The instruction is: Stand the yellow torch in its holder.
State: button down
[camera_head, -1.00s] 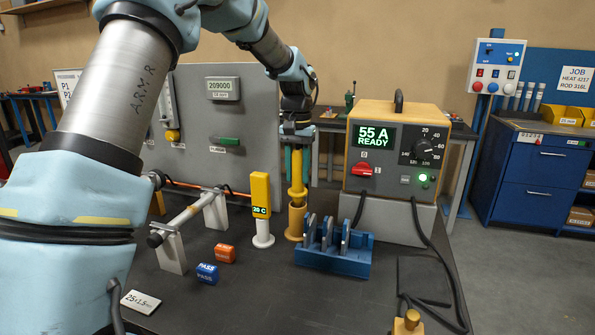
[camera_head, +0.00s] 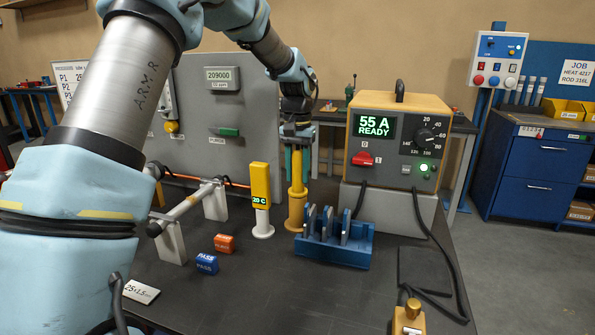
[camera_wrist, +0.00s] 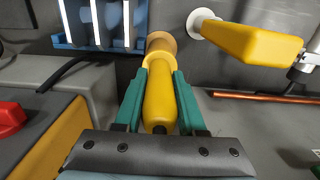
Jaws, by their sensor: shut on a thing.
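The yellow torch (camera_head: 296,172) is upright between the green fingers of my gripper (camera_head: 297,165). In the wrist view, both fingers (camera_wrist: 158,100) press on the sides of the torch's yellow body (camera_wrist: 158,95). The torch's lower end, with a yellow collar, meets the top of the orange-yellow cup-like holder (camera_head: 295,212), which stands on the bench. The holder also shows beyond the torch in the wrist view (camera_wrist: 161,45). No clear gap shows between them; how deep the torch sits inside is hidden.
A blue rack (camera_head: 335,250) with grey plates stands close right of the holder. A yellow meter (camera_head: 261,185) on a white stand is close left. The welding power box (camera_head: 395,150) is behind right.

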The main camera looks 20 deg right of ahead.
jog(key=shift+f, duration=0.15)
jog(key=shift+c, duration=2.1)
grip_release()
